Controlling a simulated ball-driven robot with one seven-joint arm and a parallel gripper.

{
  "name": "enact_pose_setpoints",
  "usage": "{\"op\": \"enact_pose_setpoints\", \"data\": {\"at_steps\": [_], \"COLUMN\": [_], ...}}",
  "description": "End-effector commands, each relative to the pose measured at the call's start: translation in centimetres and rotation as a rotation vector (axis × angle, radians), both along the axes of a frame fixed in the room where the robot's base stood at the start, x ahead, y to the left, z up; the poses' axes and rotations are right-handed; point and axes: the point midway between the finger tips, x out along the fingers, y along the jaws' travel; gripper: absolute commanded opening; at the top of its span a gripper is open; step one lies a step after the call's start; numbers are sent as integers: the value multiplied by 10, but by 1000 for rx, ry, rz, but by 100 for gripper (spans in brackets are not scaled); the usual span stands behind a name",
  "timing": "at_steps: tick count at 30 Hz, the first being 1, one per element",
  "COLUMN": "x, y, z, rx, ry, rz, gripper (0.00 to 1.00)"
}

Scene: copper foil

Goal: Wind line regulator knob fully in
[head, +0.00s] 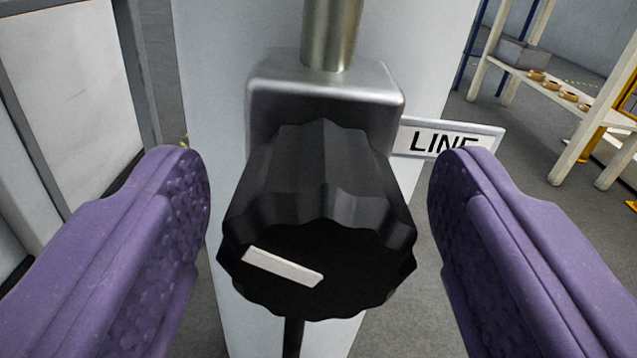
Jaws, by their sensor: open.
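The line regulator knob (350,262) is black and fluted, with a white pointer bar (283,267) on its face. The bar points to the left and slightly up. The knob sits on a silver regulator body (325,92) with a metal pipe rising from its top. A white tag reading LINE (450,140) sticks out at the right, partly hidden by a finger. My gripper (318,210) is open, with one purple padded finger on each side of the knob. Gaps show between both fingers and the knob.
A pale panel (215,60) stands behind the regulator. A white-framed cabinet (65,90) is close on the left. A shelf rack (560,92) with a grey box and several copper-coloured rings stands back right. Grey floor (500,150) is open between.

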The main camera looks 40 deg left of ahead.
Motion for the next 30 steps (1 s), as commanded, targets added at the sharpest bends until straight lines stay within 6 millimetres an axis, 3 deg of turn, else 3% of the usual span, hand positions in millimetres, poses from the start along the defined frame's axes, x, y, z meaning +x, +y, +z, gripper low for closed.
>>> {"op": "enact_pose_setpoints", "data": {"at_steps": [2, 6, 9, 30], "x": [0, 0, 0, 0], "y": [0, 0, 0, -1], "z": [0, 0, 0, -1], "rx": [0, 0, 0, 64], "ry": [0, 0, 0, 77], "rz": [0, 0, 0, -1], "gripper": [65, 33, 15, 14]}}
